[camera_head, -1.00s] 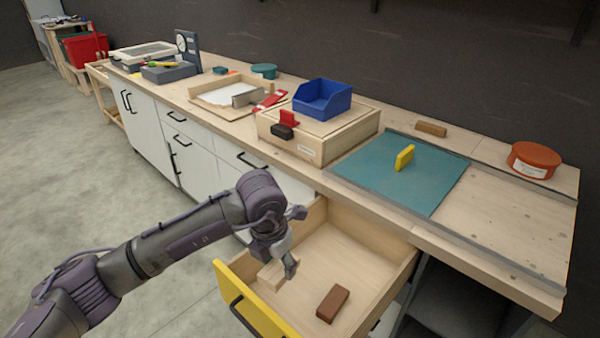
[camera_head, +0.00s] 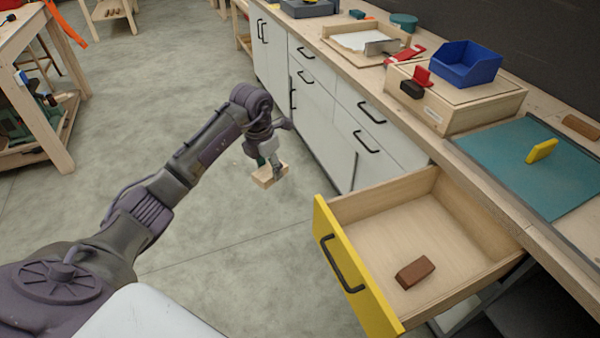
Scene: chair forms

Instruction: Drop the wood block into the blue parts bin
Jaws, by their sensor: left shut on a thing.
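My left gripper (camera_head: 268,162) is shut on a light wood block (camera_head: 268,177). It holds the block in the air over the floor, to the left of the open drawer. The blue parts bin (camera_head: 466,64) stands on a light wooden box (camera_head: 462,103) on the workbench, up and to the right of the gripper. The part of the bin's inside that shows looks empty. My right gripper is not in view.
The open drawer (camera_head: 400,228) with a yellow front (camera_head: 352,268) holds a brown block (camera_head: 414,273). A red-and-black clamp (camera_head: 413,87) sits on the box's near edge. A teal mat (camera_head: 530,165) bears a yellow piece (camera_head: 541,151). The floor (camera_head: 235,235) around the gripper is clear.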

